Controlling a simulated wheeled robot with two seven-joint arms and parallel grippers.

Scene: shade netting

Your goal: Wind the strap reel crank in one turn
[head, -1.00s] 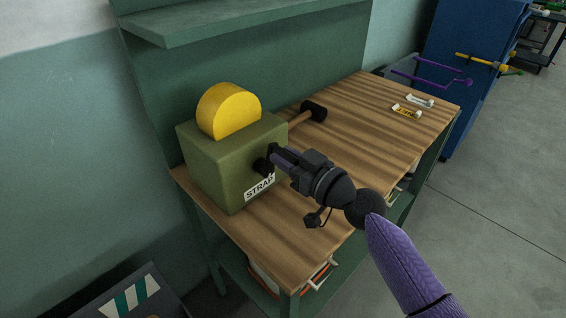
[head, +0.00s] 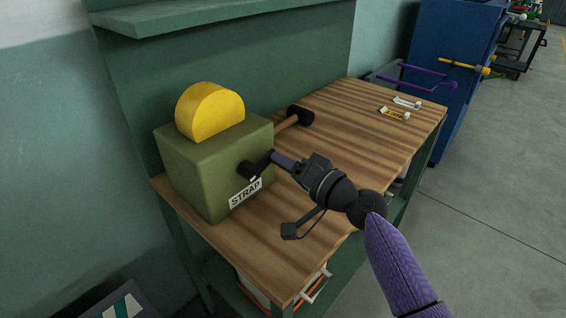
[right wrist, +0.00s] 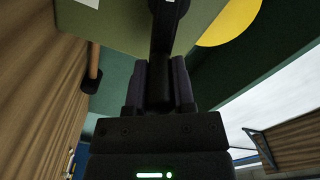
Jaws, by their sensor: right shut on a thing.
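The strap reel is an olive box (head: 205,170) with a yellow half disc (head: 210,112) on top and a "STRAP" label on its front. Its black crank (head: 258,164) sticks out of the front face above the label, with its arm pointing right and slightly up. My right gripper (head: 281,161) is shut on the crank's handle, in front of the box. In the right wrist view, the black crank (right wrist: 165,35) runs down between the two fingers. The fingers and my wrist partly hide the handle. My left gripper is not in view.
The reel stands at the left end of a wooden workbench (head: 345,140). A mallet (head: 297,118) lies behind it, and small labelled items (head: 395,113) lie at the far end. A green shelf (head: 220,15) overhangs the back. A blue cabinet (head: 440,60) stands beyond; floor at right is clear.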

